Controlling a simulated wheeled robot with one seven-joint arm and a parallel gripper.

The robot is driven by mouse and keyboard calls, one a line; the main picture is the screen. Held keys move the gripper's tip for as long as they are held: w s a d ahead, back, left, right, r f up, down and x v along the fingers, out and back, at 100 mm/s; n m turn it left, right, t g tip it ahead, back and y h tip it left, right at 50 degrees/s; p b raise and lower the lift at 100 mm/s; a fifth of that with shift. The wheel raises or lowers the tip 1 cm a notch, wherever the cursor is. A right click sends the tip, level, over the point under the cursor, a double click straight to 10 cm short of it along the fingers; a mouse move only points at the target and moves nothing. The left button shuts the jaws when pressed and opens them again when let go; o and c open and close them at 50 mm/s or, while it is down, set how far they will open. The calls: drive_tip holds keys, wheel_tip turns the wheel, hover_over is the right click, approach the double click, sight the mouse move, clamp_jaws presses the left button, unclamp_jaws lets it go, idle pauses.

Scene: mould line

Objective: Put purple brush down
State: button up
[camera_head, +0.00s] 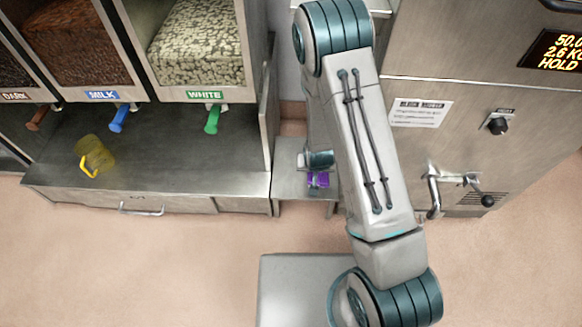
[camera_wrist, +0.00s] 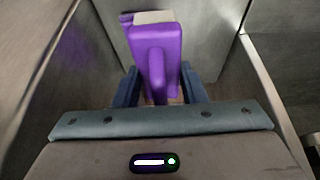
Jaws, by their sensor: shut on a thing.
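The purple brush (camera_wrist: 155,45) is held between the two fingers of my gripper (camera_wrist: 160,88) in the wrist view. Its purple block faces the camera, and a pale patch shows at its far top end. In the head view only a small purple part of the brush (camera_head: 318,180) shows beside my arm, over or on a narrow metal shelf (camera_head: 290,188). I cannot tell whether the brush touches the shelf. My arm hides most of my gripper in the head view.
The narrow shelf sits between the dispenser counter (camera_head: 190,175) and a tall steel machine (camera_head: 440,130) with a handle (camera_head: 433,190). A yellow see-through jug (camera_head: 97,155) stands on the counter. Metal walls rise close on both sides in the wrist view.

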drive_tip(key=w+a+f+b, duration=0.1)
drive_tip(key=w+a+f, duration=0.1)
drive_tip(key=w+a+f+b, duration=0.1)
drive_tip(key=w+a+f, duration=0.1)
drive_tip(key=a, duration=0.1)
drive_tip(key=w+a+f+b, duration=0.1)
drive_tip(key=a, duration=0.1)
drive_tip(key=shift+w+a+f, duration=0.35)
drive_tip(key=shift+w+f, duration=0.05)
drive_tip(key=shift+f+b, duration=1.05)
drive_tip(key=shift+f, duration=0.9)
drive_tip(key=shift+f, duration=0.1)
drive_tip(key=shift+f, duration=0.15)
drive_tip(key=o, duration=1.1)
